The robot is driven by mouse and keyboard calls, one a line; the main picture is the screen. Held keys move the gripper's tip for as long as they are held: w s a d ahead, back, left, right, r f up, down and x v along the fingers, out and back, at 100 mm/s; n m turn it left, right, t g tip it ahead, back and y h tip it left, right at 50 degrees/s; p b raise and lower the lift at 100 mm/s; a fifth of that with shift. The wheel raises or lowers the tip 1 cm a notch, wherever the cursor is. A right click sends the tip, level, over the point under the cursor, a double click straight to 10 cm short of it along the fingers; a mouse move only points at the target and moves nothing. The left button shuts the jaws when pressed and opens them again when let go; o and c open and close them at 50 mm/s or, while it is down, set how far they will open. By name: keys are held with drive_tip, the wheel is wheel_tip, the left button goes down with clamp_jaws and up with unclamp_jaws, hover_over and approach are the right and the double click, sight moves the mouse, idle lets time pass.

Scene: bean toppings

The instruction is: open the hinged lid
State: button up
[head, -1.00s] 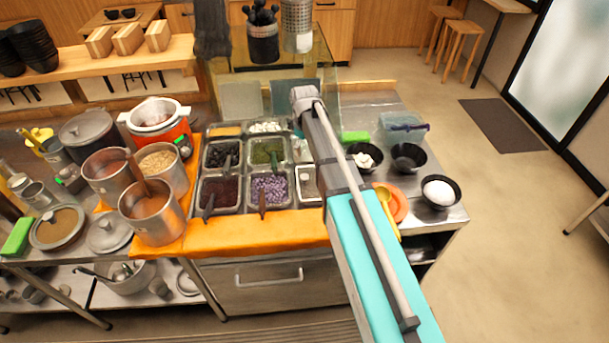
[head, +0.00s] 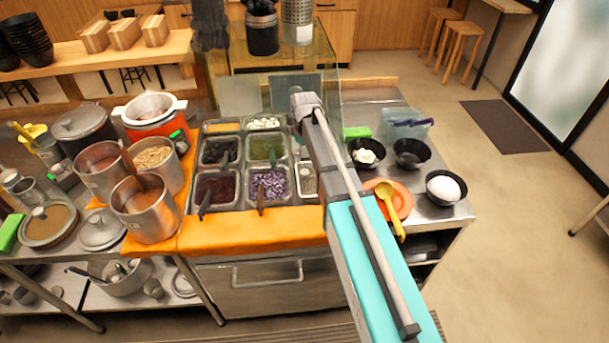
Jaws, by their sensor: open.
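Several steel topping pans sit in the counter, among them one of purple beans (head: 268,186) and one of green topping (head: 263,149). Behind them two flat panels stand raised, a pale left panel (head: 239,97) and a darker blue-grey right panel (head: 297,86). I cannot tell which of them, if either, is the hinged lid. My arm reaches from the bottom right over the right side of the pans, its grey end close in front of the right panel in the picture. My gripper does not show and contact cannot be seen.
Steel pots (head: 146,210) and an orange cooker (head: 152,115) stand left of the pans. Black bowls (head: 412,153), an orange plate (head: 401,199) and a yellow ladle (head: 389,205) are on the right. An orange cloth (head: 245,231) covers the counter front. Right floor is open.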

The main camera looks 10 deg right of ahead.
sight(304, 171)
drive_tip(key=shift+f+b, duration=3.85)
drive_tip(key=shift+f, duration=0.3)
clamp_jaws()
